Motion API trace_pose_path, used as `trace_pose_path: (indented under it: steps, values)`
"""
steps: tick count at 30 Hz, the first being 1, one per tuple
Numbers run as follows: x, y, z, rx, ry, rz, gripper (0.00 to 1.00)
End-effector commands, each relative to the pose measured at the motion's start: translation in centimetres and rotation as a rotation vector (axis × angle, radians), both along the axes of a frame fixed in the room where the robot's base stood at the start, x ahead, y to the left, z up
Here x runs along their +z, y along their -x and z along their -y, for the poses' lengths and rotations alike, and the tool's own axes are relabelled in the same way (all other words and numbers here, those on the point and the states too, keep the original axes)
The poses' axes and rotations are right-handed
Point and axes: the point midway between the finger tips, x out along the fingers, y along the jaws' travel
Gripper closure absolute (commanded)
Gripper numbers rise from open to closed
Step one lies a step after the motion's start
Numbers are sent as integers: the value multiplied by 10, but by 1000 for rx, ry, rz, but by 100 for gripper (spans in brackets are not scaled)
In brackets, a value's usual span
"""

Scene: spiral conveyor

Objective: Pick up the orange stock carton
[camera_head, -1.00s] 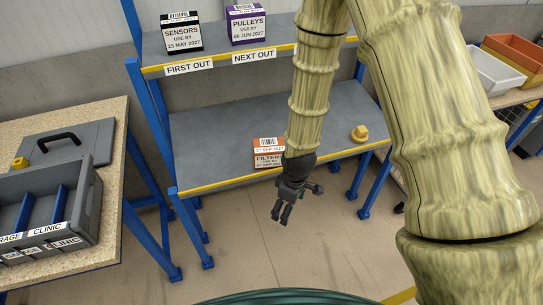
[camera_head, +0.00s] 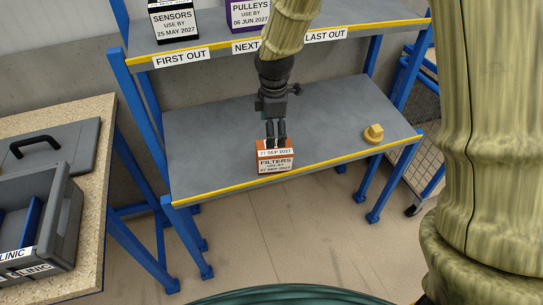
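The orange stock carton (camera_head: 276,167) stands on the lower shelf, near its front edge. Its white labels read "FILTERS", "USE BY" and a September 2027 date. My gripper (camera_head: 276,141) points down right over the carton, with its two dark fingers at the carton's top. A narrow gap shows between the fingers. I cannot tell whether the fingertips touch the carton or close on it. The carton still appears to rest on the shelf.
The lower shelf (camera_head: 215,133) is mostly bare, with a small yellow object (camera_head: 373,133) at the right. The upper shelf holds a sensors carton (camera_head: 174,20) and a pulleys carton (camera_head: 248,14). A grey divided bin (camera_head: 62,225) stands on the left table.

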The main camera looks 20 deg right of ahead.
Motion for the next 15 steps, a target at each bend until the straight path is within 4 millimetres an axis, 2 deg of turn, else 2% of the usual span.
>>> trace_pose_path:
  steps: [6, 15]
  values:
    - [-26, -1, 5, -8, 0, -1, 12]
    - [-41, -2, 5, -7, 0, -1, 12]
